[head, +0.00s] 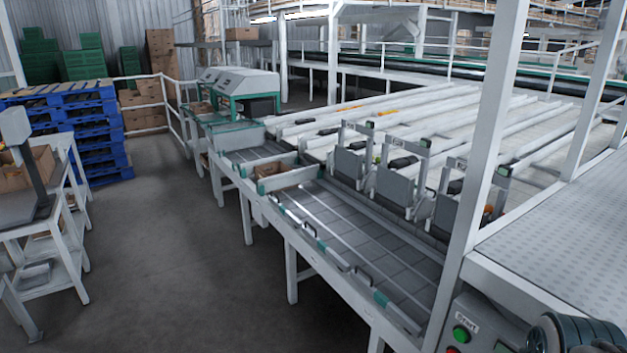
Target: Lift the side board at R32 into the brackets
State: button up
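A long pale side board (335,257) with teal pieces and dark handles lies along the front edge of the grey roller lane (345,215). It looks low and roughly flat along the edge, not standing up. No R32 label can be read, so I cannot tell which section is R32. The brackets cannot be made out clearly at this size. My gripper is not in view. A dark rounded part at the bottom right corner may belong to my arm, but I cannot be sure.
A brown carton (285,177) sits at the lane's far end. Grey upright units (393,190) line its far side. A white post (487,165) and a Start button box (472,325) stand at right. A white side table (45,220) is at left; the floor (185,260) between is clear.

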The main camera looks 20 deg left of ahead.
aim_at(281, 180)
jog(key=z, duration=0.05)
jog(key=k, duration=0.5)
jog(key=u, duration=1)
jog(key=i, duration=1.45)
jog(key=u, duration=0.9)
jog(key=i, duration=3.05)
jog(key=z, duration=0.3)
jog(key=i, duration=1.35)
jog(key=z, duration=1.85)
jog(key=i, duration=0.75)
jog(key=z, duration=0.8)
jog(key=i, duration=0.25)
jog(key=z, duration=0.15)
